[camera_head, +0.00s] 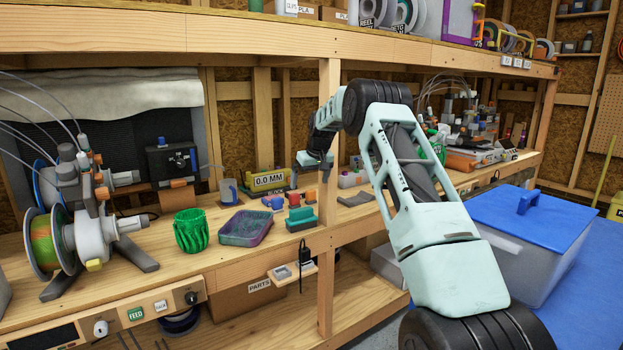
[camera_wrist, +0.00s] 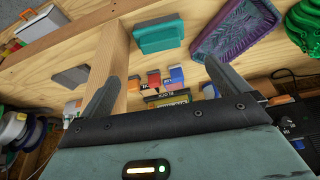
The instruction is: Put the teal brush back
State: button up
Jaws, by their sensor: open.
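A teal, block-shaped thing (camera_head: 301,218), which looks like the teal brush, is on the wooden bench near the front edge, left of the post. It also shows in the wrist view (camera_wrist: 158,35), top centre. Whether it has bristles or a separate base is too small to tell. My gripper (camera_head: 325,174) is above the bench, behind and to the right of the teal thing, apart from it. In the wrist view my gripper (camera_wrist: 160,68) has its two fingers spread wide with nothing held between them.
A purple-teal tray (camera_head: 246,228) and a green ribbed pot (camera_head: 191,231) stand left of the teal thing. Small red and blue blocks (camera_head: 277,203) lie behind it. A wooden post (camera_head: 328,240) rises at its right. A blue-lidded bin (camera_head: 530,220) stands at right.

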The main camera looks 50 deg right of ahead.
jog(key=shift+v, duration=1.15)
jog(key=w+a+r+n+y, duration=0.1)
jog(key=a+n+y, duration=0.15)
jog(key=a, duration=2.15)
jog(key=s+a+n+g, duration=0.15)
jog(key=s+a, duration=0.35)
jog(key=a, duration=0.6)
jog(key=s+a+n+g, duration=0.15)
jog(key=s+a, duration=0.35)
jog(key=a, duration=0.6)
jog(key=s+a+f+n, duration=0.1)
jog(key=s+a+n, duration=0.1)
jog(key=s+a, duration=0.6)
jog(key=s+a+f+n, duration=0.15)
jog(key=s+a, duration=0.25)
jog(key=s, duration=0.7)
jog(key=s+f+n+g, duration=0.1)
jog(key=s+f+n, duration=0.1)
jog(key=s, duration=1.2)
jog(key=shift+s+f, duration=0.2)
jog(key=shift+f, duration=0.25)
